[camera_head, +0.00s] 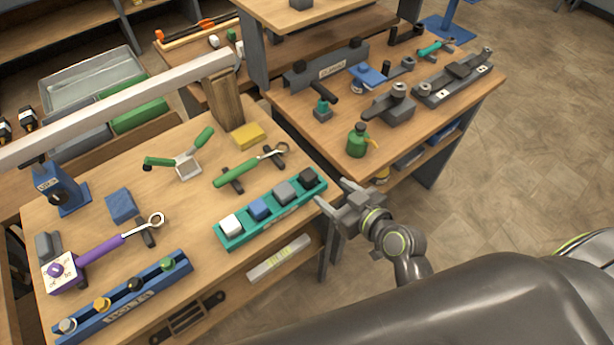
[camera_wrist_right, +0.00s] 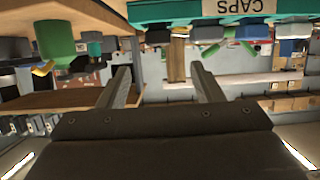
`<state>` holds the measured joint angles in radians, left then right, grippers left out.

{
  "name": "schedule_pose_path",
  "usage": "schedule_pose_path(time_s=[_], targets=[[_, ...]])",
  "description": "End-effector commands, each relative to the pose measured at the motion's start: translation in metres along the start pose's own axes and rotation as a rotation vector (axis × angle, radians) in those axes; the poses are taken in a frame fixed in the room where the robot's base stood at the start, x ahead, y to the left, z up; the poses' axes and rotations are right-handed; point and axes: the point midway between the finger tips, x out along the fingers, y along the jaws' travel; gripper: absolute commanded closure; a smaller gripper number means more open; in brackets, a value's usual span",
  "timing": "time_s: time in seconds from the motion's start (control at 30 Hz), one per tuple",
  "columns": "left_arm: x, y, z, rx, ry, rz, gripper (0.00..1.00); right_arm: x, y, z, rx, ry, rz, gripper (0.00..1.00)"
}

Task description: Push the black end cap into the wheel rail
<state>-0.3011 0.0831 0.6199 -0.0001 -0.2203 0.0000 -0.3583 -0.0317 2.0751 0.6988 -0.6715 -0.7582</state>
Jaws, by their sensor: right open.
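The black end cap (camera_head: 308,175) sits in the far right place of the teal caps tray (camera_head: 232,240), beside a grey, a blue and a white cap. A long silver beam, which looks like the wheel rail (camera_head: 130,103), lies across a blue stand and a wooden block. My right gripper (camera_head: 333,192) is open and empty, just off the tray's right end and the table edge. The right wrist view is upside down; there the open fingers (camera_wrist_right: 162,88) have nothing between them, and the tray (camera_wrist_right: 170,12) with the dark cap (camera_wrist_right: 158,37) is at the top. My left gripper is out of view.
The table holds a blue bolts tray (camera_head: 125,310), a purple-handled tool (camera_head: 105,247), a green-handled wrench (camera_head: 240,172) and a yellow block (camera_head: 248,135). A second bench at the right carries a green bottle (camera_head: 357,142) and dark fixtures. Open floor lies at the right.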

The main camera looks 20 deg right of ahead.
Motion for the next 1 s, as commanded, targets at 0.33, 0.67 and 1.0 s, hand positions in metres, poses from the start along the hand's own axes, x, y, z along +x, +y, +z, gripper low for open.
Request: schedule_pose_path(time_s=[0.33, 0.67, 1.0], targets=[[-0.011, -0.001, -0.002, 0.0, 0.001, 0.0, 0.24, 0.059, 0.0, -0.001, 0.0, -0.001, 0.0, 0.4], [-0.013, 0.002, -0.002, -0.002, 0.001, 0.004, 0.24, 0.08, 0.0, 0.0, 0.001, -0.002, 0.0, 0.4], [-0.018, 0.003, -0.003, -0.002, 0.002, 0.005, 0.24, 0.122, 0.0, 0.0, 0.0, -0.002, 0.0, 0.4]])
